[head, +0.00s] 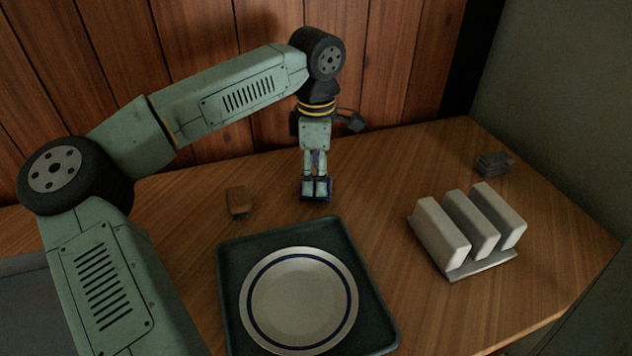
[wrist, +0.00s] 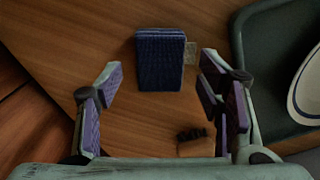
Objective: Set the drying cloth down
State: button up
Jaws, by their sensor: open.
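The drying cloth, a folded dark blue block with a small pale tag on its right side, lies on the wooden tabletop in the wrist view (wrist: 160,62). My gripper (head: 315,187) points down at the back middle of the table in the head view. Its fingers are open, one to each side of the cloth in the wrist view, with gaps between them and the cloth. In the head view the fingers hide most of the cloth, and only dark blue edges show. I cannot tell the exact height of the fingertips above the table.
A dark tray (head: 232,300) holding a blue-rimmed plate (head: 298,300) is in front. A small brown brush-like block (head: 239,202) lies left of my gripper. A rack (head: 483,264) with three pale slabs and a small dark stack (head: 492,163) stand right. A wooden wall (head: 390,60) rises behind.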

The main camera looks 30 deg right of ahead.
notch_tip(320, 180, up, 9)
jog(key=shift+b, duration=0.3)
jog(key=shift+f, duration=0.1)
